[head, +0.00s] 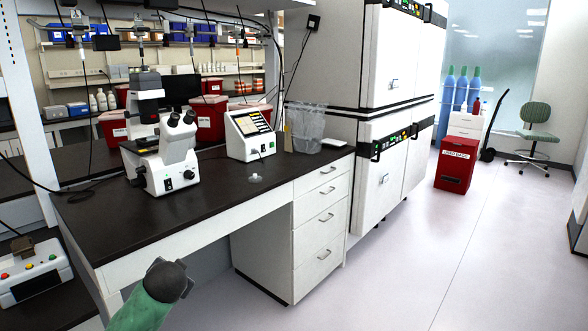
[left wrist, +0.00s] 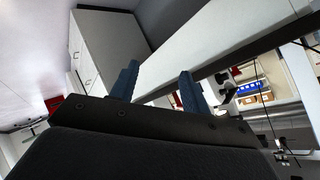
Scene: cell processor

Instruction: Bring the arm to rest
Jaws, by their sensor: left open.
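My left gripper (left wrist: 158,68) shows in the left wrist view with its two blue fingers apart and nothing between them. In the head view, my green arm with a dark grey end comes in at the bottom, left of centre, in front of the bench; no fingers can be made out there. The black-topped bench (head: 120,225) stands beyond the arm, and the arm looks apart from it. My right gripper is not in view.
On the bench stand a white microscope (head: 178,160), a white device with a screen (head: 250,136), a clear bin (head: 306,128) and a small clear item (head: 255,178). White drawers (head: 322,225) are below. A red box (head: 455,168) stands on the floor.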

